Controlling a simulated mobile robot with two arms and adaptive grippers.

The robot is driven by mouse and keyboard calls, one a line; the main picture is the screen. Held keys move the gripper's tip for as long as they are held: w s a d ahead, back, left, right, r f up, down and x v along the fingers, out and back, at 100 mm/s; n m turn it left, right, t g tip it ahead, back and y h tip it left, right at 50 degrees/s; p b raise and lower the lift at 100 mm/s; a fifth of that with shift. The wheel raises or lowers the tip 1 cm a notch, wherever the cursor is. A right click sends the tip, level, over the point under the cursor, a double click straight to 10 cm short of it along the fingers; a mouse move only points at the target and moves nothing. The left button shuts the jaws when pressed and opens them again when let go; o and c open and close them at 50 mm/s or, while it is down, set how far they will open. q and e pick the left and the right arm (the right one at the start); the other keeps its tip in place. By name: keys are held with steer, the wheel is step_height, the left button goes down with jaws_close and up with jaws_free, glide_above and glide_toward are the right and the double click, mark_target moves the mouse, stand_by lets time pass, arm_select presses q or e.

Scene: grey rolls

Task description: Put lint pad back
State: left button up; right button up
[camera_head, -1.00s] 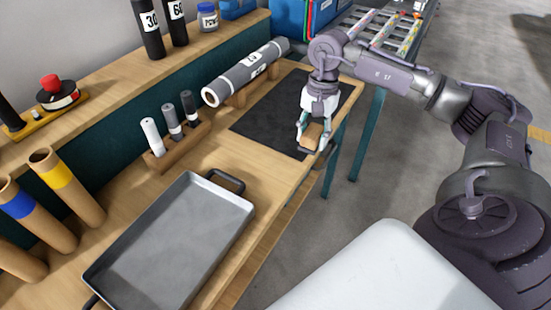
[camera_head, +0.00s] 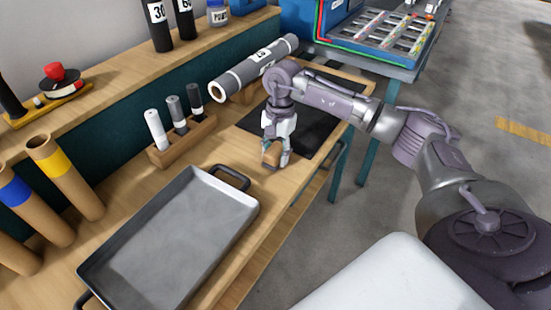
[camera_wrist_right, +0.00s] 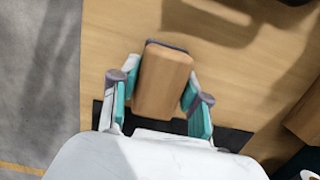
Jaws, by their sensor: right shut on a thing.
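The lint pad (camera_head: 272,154) is a wooden block with a dark underside. My right gripper (camera_head: 275,155) is shut on it, above the bench between the black mat (camera_head: 312,131) and the grey tray (camera_head: 165,240). In the right wrist view the pad (camera_wrist_right: 163,80) sits between the teal finger pads of the right gripper (camera_wrist_right: 158,98), its dark edge at the far end. The gap between pad and bench top is hard to judge. My left gripper is not in view.
The tray's black handle (camera_head: 232,176) is close to the pad. A rack (camera_head: 185,140) with several small rolls and a long grey roll (camera_head: 255,68) stand behind. Cardboard tubes (camera_head: 62,178) are at the left. Bare bench top lies around the pad.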

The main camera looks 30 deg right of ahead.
steer(key=shift+f, duration=0.45)
steer(key=shift+r, duration=0.1)
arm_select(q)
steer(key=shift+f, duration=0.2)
arm_select(e)
steer(key=shift+f, duration=0.2)
steer(key=o, duration=1.1)
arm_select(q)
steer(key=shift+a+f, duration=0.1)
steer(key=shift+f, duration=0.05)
